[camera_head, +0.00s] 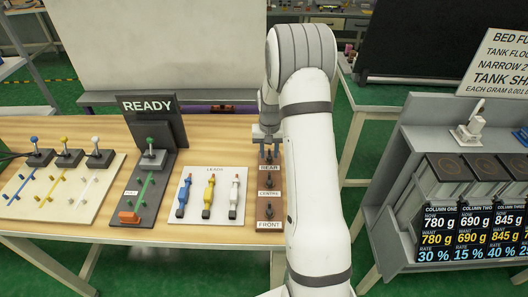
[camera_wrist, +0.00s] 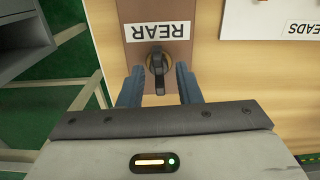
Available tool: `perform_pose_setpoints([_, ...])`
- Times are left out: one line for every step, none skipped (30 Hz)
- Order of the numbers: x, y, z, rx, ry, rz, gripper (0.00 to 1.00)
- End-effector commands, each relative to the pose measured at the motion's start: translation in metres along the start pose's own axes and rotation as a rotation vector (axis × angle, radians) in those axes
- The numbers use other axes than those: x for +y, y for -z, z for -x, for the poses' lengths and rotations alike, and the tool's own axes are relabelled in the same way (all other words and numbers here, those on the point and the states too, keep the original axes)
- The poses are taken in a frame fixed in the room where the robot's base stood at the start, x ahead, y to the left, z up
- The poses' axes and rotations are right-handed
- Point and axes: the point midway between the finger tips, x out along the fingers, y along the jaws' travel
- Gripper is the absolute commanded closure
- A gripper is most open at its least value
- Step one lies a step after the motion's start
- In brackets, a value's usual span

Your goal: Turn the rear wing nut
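The rear wing nut (camera_wrist: 157,66) is dark, on a round brass-coloured base, beside the upside-down REAR label (camera_wrist: 157,31) in the wrist view. Its wing lies roughly up and down in that picture. My gripper (camera_wrist: 160,70) is open, with one blue-grey finger on each side of the nut. Gaps show between the fingers and the nut, and I cannot tell their height difference.
The centre nut (camera_head: 268,184) and front nut (camera_head: 268,204) stand nearer on the strip. A white board (camera_head: 209,218) with blue, yellow and white leads lies left. The READY panel (camera_head: 150,107) and levers are further left. A grey column stand (camera_head: 390,170) is right, across a floor gap.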

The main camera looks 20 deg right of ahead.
Motion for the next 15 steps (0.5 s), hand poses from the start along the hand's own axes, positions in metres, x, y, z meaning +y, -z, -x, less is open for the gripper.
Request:
perform_pose_setpoints([0.0,0.001,0.001,0.002,0.0,0.0,0.69])
perform_pose_setpoints([0.0,0.001,0.001,0.002,0.0,0.0,0.69])
perform_pose_setpoints([0.0,0.001,0.001,0.003,0.0,0.0,0.69])
perform_pose_setpoints([0.0,0.001,0.001,0.003,0.0,0.0,0.69])
perform_pose_setpoints([0.0,0.001,0.001,0.004,0.0,0.0,0.69])
perform_pose_setpoints([0.0,0.001,0.003,0.005,0.0,0.0,0.69])
perform_pose_setpoints([0.0,0.002,0.005,0.005,0.0,0.0,0.69])
perform_pose_setpoints([0.0,0.002,0.007,0.006,0.0,0.0,0.69])
perform_pose_setpoints([0.0,0.003,0.012,0.007,0.0,0.0,0.69])
perform_pose_setpoints([0.0,0.003,0.016,0.008,0.001,0.0,0.69])
perform_pose_setpoints([0.0,0.003,0.021,0.007,0.0,0.0,0.69])
perform_pose_setpoints([-0.001,0.003,0.029,0.009,0.001,0.0,0.69])
perform_pose_setpoints([-0.001,0.003,0.034,0.008,0.0,0.0,0.69])
perform_pose_setpoints([-0.001,0.003,0.039,0.007,0.0,0.0,0.69])
perform_pose_setpoints([-0.001,0.004,0.046,0.008,0.0,0.0,0.69])
